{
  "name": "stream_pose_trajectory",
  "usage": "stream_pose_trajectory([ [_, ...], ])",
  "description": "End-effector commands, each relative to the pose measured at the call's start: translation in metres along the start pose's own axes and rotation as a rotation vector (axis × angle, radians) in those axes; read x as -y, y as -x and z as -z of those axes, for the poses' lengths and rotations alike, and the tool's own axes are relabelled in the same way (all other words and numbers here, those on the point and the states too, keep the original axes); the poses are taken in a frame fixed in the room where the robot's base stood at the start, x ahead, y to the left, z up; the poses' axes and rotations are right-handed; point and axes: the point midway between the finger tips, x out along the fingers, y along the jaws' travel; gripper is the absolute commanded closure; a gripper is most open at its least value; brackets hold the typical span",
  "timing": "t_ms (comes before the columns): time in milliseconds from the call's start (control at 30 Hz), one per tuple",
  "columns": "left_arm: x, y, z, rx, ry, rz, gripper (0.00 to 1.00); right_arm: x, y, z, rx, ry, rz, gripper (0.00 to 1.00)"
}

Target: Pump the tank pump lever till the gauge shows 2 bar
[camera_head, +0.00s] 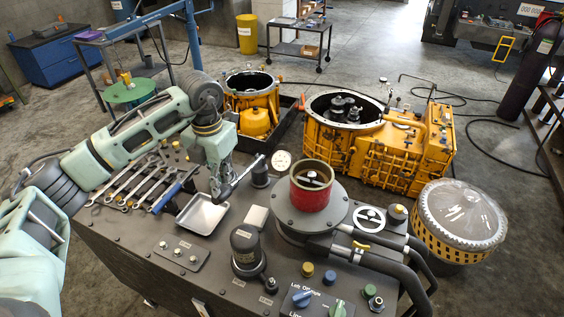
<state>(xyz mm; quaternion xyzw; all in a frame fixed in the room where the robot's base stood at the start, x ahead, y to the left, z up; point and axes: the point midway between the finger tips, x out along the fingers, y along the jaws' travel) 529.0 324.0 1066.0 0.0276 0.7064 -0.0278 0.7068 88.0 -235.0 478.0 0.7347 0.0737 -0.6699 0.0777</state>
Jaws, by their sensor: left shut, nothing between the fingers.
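My left gripper (221,192) points down over the bench, its fingers shut and empty, at the near end of a grey metal lever (246,173). I cannot tell whether the fingers touch it. The lever slants up to the right beside a small black cylinder (260,176). A round white gauge (281,160) stands just right of the lever; its needle and reading are too small to make out. A red cylinder (311,190) stands on a round grey tank lid (333,212) to the right. My right gripper is not in view.
A black filter-like unit (245,248) and knobs occupy the front of the bench (150,272). Yellow housings (385,150) stand behind, and a wrapped drum (461,212) is at the right.

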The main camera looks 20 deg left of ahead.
Motion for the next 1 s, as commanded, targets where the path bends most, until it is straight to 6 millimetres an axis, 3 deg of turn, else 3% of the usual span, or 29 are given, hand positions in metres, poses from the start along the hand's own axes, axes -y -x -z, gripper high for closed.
stream_pose_trajectory([
  [800, 0.000, -0.076, 0.000, 0.000, 0.001, 0.000, 1.00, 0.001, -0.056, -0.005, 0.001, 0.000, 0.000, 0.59],
  [1000, 0.000, -0.078, 0.000, 0.001, 0.001, 0.000, 1.00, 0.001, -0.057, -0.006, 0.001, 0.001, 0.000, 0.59],
])
